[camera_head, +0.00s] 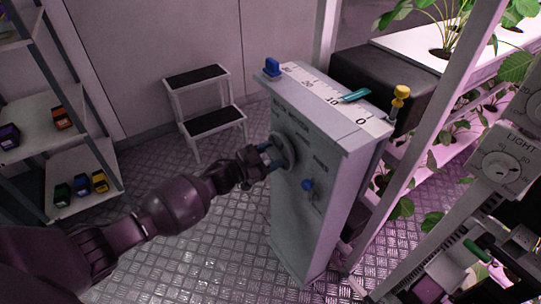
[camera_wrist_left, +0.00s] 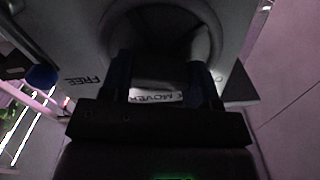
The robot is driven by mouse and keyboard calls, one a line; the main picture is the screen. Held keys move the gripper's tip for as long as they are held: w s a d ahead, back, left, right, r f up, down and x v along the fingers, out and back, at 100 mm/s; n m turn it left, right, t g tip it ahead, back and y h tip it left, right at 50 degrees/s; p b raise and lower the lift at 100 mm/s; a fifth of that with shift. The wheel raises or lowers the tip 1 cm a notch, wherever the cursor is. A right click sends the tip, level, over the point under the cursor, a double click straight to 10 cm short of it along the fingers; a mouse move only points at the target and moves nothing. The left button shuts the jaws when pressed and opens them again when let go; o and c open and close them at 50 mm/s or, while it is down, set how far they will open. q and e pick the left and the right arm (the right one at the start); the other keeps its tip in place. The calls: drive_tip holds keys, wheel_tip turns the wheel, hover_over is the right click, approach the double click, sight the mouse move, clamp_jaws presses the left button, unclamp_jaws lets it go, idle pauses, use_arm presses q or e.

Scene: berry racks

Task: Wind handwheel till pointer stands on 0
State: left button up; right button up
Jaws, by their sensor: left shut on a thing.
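The handwheel (camera_head: 285,150) is a grey ring on the front face of a grey cabinet (camera_head: 304,217). My left gripper (camera_head: 268,158) is shut on its rim, with blue fingers partly hidden by the wrist. In the left wrist view the fingers (camera_wrist_left: 165,90) straddle part of the dark handwheel (camera_wrist_left: 160,18), and the cabinet face shows lettering behind. On the cabinet top lies a white scale (camera_head: 318,91) marked from 0 on the right to higher numbers on the left. My right gripper is not in view.
A step stool (camera_head: 213,121) stands behind. Shelves with small boxes are left, plant racks right.

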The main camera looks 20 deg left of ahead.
use_arm(q)
drive_tip(key=m, duration=0.2)
drive_tip(key=shift+m, duration=0.4)
drive_tip(key=m, duration=0.3)
drive_tip(key=shift+f+m, duration=0.1)
drive_tip(key=shift+m, duration=1.2)
drive_tip(key=m+b, duration=0.1)
drive_tip(key=m, duration=0.2)
drive_tip(key=shift+m, duration=0.3)
drive_tip(key=m, duration=0.3)
drive_tip(key=shift+f+m+b, duration=0.1)
drive_tip(key=shift+m+b, duration=0.2)
drive_tip(key=shift+b, duration=0.05)
drive_tip(key=m, duration=0.2)
drive_tip(key=shift+m+b, duration=0.3)
drive_tip(key=m, duration=0.2)
drive_tip(key=shift+m+b, duration=0.3)
drive_tip(key=shift+b, duration=0.05)
drive_tip(key=shift+m, duration=0.5)
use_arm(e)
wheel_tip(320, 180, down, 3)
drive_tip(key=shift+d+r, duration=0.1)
